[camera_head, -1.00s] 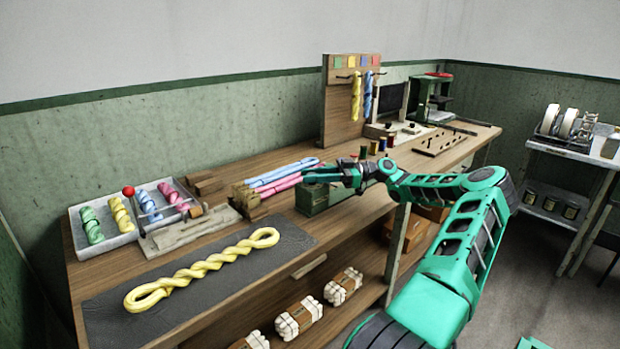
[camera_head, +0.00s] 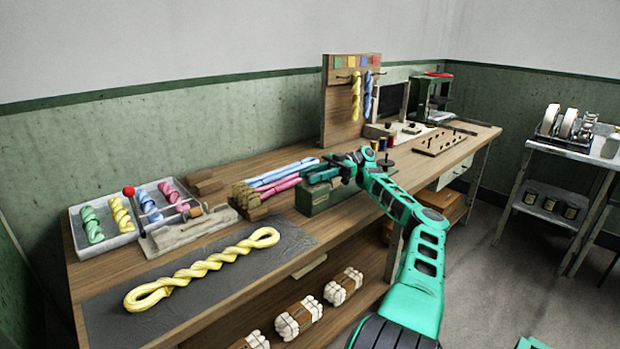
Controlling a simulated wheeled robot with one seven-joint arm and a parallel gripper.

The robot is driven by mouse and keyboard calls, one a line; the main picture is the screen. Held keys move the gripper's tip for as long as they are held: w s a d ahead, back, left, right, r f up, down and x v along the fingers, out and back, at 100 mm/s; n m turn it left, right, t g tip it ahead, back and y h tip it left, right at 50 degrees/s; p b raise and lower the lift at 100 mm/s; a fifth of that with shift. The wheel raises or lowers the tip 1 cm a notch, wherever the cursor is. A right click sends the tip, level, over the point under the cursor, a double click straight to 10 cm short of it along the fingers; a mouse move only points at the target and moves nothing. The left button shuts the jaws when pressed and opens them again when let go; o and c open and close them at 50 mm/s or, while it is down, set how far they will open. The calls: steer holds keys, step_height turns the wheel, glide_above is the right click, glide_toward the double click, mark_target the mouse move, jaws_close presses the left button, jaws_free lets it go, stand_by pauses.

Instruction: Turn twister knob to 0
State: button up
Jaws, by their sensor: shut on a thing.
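A green box-shaped unit, which looks like the twister (camera_head: 318,199), sits at the bench's front edge, right of the pink and blue skeins. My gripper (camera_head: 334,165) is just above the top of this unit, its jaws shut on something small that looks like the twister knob. The fingers hide the knob, so its pointer and any 0 mark cannot be read. My arm comes in from the lower right.
Pink and blue skeins (camera_head: 283,178) lie just left of the unit. A dark disc with a post (camera_head: 386,163) stands to its right. A tray (camera_head: 100,246) of coloured twists and a yellow twisted skein (camera_head: 200,270) on a dark mat are at left.

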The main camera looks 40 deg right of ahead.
steer(key=shift+w+r+n+g, duration=0.15)
steer(key=shift+n+g, duration=0.15)
steer(key=shift+g, duration=0.2)
steer(key=o, duration=1)
steer(key=shift+o, duration=0.2)
